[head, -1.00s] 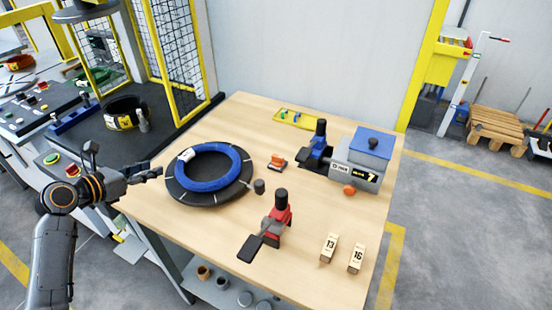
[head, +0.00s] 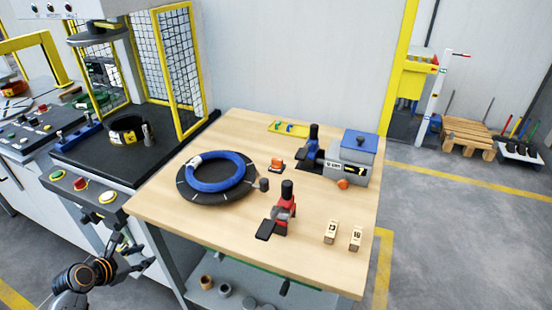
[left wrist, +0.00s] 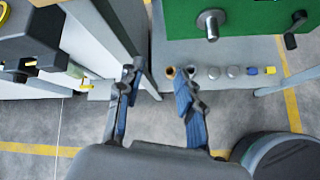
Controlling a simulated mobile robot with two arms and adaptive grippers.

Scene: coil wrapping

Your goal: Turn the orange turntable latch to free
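A blue coil (head: 216,171) lies on the turntable. My left gripper (head: 143,256) is low beside the table's left front edge, below the tabletop and well apart from the latch. In the left wrist view its two fingers (left wrist: 159,84) are spread with nothing between them. The latch does not show in the left wrist view. My right gripper is in neither view.
A red-and-black clamp (head: 284,211), a grey-blue machine (head: 347,160) and two numbered blocks (head: 343,235) stand on the table. Below is a shelf with several small cups (head: 225,289). A green panel (left wrist: 240,22) shows in the left wrist view. A button panel (head: 83,184) is at left.

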